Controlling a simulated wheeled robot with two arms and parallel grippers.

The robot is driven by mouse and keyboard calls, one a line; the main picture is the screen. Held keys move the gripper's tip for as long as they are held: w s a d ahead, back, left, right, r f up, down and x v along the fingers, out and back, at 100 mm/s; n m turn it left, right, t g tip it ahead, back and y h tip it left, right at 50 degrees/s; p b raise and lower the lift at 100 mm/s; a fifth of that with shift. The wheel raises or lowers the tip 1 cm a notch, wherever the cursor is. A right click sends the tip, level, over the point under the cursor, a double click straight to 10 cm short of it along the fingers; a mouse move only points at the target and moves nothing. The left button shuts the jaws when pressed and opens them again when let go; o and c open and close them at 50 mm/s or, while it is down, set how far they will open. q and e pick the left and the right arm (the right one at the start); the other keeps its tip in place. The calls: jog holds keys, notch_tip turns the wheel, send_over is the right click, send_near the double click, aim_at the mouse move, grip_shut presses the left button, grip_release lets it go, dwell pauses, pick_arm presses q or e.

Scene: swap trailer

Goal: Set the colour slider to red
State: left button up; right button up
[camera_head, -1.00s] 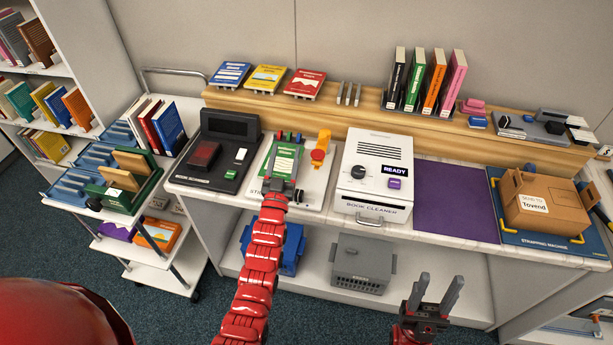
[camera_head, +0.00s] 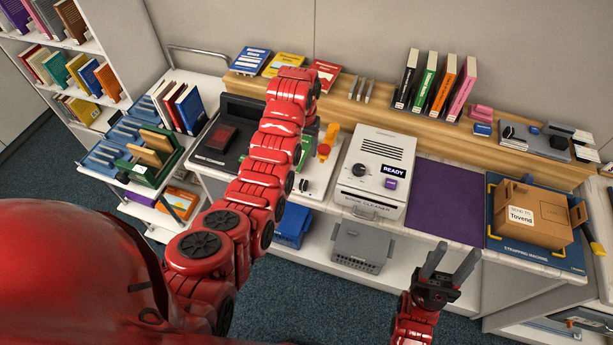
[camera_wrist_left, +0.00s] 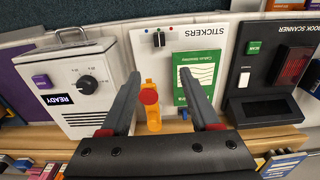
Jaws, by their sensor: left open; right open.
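The sticker station (camera_wrist_left: 205,32) is a white panel labelled STICKERS, shown upside down in the left wrist view. Its colour slider (camera_wrist_left: 159,39) has a small dark knob beside a row of small coloured dots; I cannot tell which colour it is set to. A green card (camera_wrist_left: 196,75) and an orange lever with a red top (camera_wrist_left: 150,96) are on the same panel. My left gripper (camera_wrist_left: 158,68) is open and empty above the panel, its fingers pointing towards the slider. In the head view my left arm hides much of the station. My right gripper (camera_head: 450,262) is open and empty before the counter.
The book scanner (camera_head: 217,148) stands left of the station, and the white book cleaner (camera_head: 373,165), reading READY, stands right. A purple mat (camera_head: 444,199) and a cardboard box (camera_head: 540,212) are further right. A wooden ledge (camera_head: 400,122) runs behind.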

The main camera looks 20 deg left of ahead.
pick_arm(q)
jog(key=b, duration=0.7)
send_over(304, 182)
notch_tip(304, 182, down, 7)
notch_tip(304, 182, down, 5)
jog(key=p, duration=0.3)
jog(key=shift+s+r+p, duration=0.15)
jog(key=shift+r+p, duration=0.05)
jog(key=shift+p, duration=0.1)
jog(key=shift+f, duration=0.4)
notch_tip(304, 182, down, 2)
jog(key=shift+f, duration=0.45)
jog(key=shift+f+b, duration=0.35)
jog(key=shift+f, duration=0.5)
grip_shut()
